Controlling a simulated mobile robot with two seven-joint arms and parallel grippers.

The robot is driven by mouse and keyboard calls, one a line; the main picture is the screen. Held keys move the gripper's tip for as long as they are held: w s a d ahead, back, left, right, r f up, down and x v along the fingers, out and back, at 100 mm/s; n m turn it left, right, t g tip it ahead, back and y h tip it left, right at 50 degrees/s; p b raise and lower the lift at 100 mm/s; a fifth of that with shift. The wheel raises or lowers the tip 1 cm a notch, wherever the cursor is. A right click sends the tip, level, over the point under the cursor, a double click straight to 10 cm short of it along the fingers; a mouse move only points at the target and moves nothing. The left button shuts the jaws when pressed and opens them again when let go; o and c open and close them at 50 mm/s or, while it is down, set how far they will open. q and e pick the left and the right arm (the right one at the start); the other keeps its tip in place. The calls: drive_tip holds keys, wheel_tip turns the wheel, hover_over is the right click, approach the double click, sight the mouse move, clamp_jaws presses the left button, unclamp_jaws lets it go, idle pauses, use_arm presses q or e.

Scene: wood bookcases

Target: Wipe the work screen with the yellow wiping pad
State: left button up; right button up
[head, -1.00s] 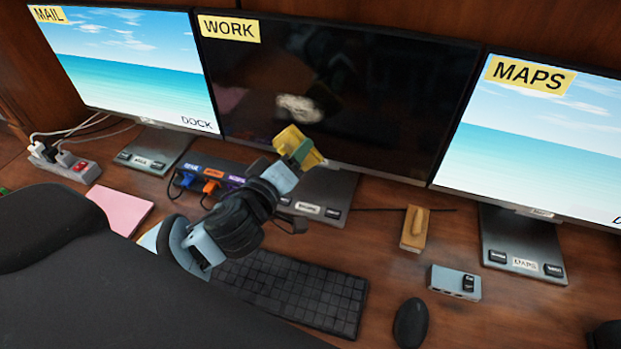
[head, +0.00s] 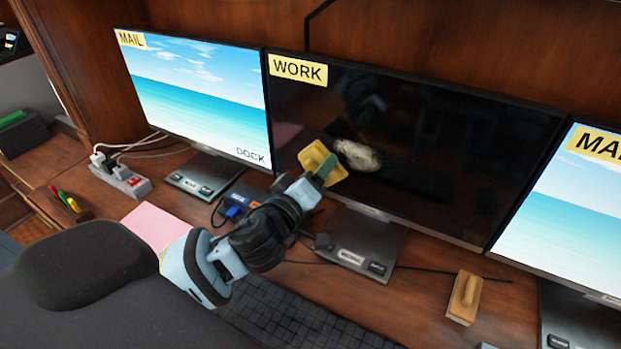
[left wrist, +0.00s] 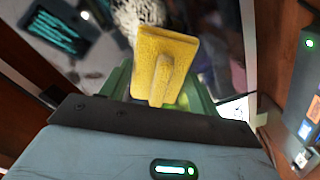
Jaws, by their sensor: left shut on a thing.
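The work screen (head: 430,150) is a dark monitor with a yellow WORK label (head: 298,70) at its top left corner. A whitish smudge (head: 358,155) lies on its left half. My left gripper (head: 326,168) is shut on the yellow wiping pad (head: 313,158) and holds it in front of the screen, just left of the smudge. I cannot tell if the pad touches the glass. In the left wrist view, the pad (left wrist: 178,50) stands with its ridge-like handle between the green fingers (left wrist: 160,100), and the smudge (left wrist: 137,12) shows above it. My right gripper is out of view.
The mail screen (head: 205,95) is at left, the maps screen (head: 590,225) at right. A tan block with a handle (head: 465,297) lies on the desk at right. A power strip (head: 122,178), pink pad (head: 152,225) and keyboard (head: 275,315) are around my left arm.

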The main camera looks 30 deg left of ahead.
sight(336, 172)
use_arm(q)
drive_tip(key=shift+w, duration=1.15)
drive_tip(key=shift+w+a, duration=0.1)
drive_tip(key=shift+w, duration=0.25)
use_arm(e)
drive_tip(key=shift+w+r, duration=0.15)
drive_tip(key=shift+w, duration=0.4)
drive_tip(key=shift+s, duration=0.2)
use_arm(q)
drive_tip(key=shift+w, duration=0.3)
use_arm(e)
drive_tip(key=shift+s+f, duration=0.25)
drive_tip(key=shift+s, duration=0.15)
use_arm(q)
drive_tip(key=shift+w, duration=0.6)
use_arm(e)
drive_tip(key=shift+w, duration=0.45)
use_arm(q)
drive_tip(key=shift+w, duration=0.15)
drive_tip(key=shift+d, duration=1.7)
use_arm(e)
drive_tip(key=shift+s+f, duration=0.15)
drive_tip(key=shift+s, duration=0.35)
